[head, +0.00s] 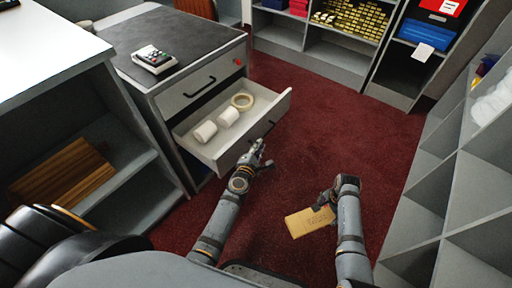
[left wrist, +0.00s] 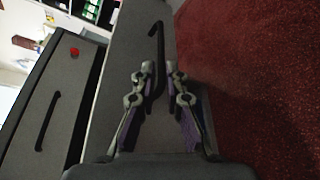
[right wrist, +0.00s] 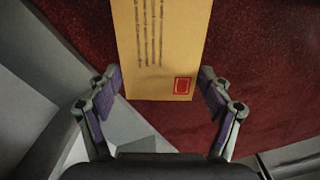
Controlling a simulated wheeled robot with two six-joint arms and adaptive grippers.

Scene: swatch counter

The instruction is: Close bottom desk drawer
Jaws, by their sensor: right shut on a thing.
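The desk's lower drawer (head: 281,106) is pulled open below the closed top drawer (head: 190,92). Two white rolls and a ring of tape lie in it. My left gripper (head: 256,148) is at the drawer's outer front. In the left wrist view its fingers (left wrist: 159,72) stand on both sides of the drawer's black handle (left wrist: 157,38), with a narrow gap between them. My right gripper (head: 328,200) is shut on a tan envelope (head: 309,221), held above the carpet. The envelope also fills the gap between the fingers in the right wrist view (right wrist: 160,50).
A calculator (head: 153,58) sits on the dark desk top (head: 190,33). A grey shelf unit (head: 130,165) with wooden boards stands at the left, and grey cubbies (head: 470,205) at the right. Red carpet (head: 330,120) is clear between them.

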